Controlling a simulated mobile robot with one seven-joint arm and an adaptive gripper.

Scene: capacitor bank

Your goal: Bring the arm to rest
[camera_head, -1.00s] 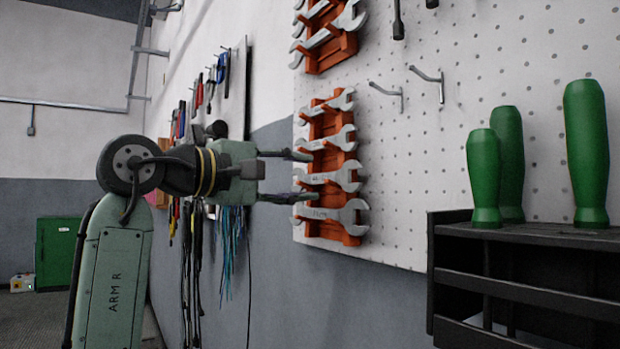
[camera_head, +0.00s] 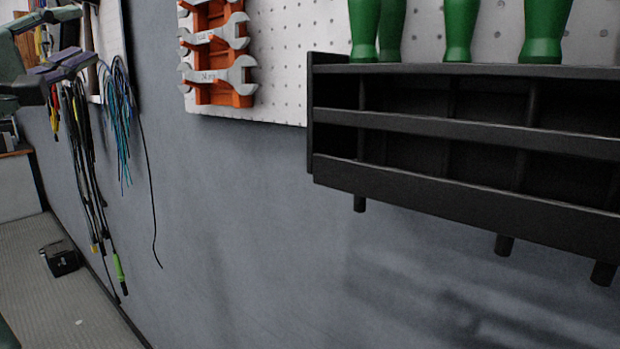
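My gripper (camera_head: 72,63) is at the upper left edge of the head view, with part of my arm cut off by the frame. Its two dark fingers point right and look a little apart, with nothing seen between them. It appears in front of the hanging cables, and no contact with them can be made out. Most of my arm lies outside the picture.
A black tool rack (camera_head: 450,128) with green handles (camera_head: 457,30) sticks out from the wall at right. Wrenches (camera_head: 225,75) hang in an orange holder on the pegboard (camera_head: 285,80). Cables (camera_head: 88,190) hang at left. A black box (camera_head: 62,260) sits on the floor.

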